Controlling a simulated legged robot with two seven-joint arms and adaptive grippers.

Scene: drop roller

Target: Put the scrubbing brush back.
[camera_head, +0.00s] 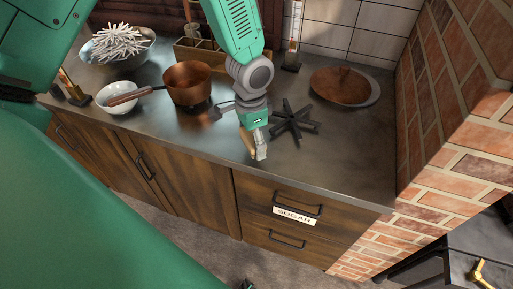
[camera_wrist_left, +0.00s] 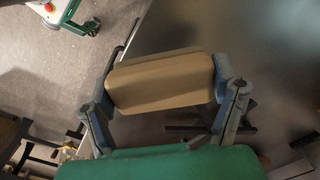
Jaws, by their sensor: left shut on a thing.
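My left gripper (camera_head: 256,150) hangs over the front part of the dark counter, near its front edge. In the left wrist view the gripper (camera_wrist_left: 165,95) is shut on a tan, wood-coloured block, which I take to be the scrubbing brush (camera_wrist_left: 160,80); a finger presses on each end. No bristles show. In the head view only a thin tan part of the brush (camera_head: 247,139) shows beside the fingers. I cannot tell whether it touches the counter. My right gripper is not in view.
A black star-shaped trivet (camera_head: 294,121) lies right of the gripper. A copper pan (camera_head: 188,83), a white bowl (camera_head: 117,98) and a larger filled bowl (camera_head: 118,45) stand left. A copper lid or dish (camera_head: 343,87) lies near the brick wall (camera_head: 455,110). A holder (camera_head: 292,50) stands behind.

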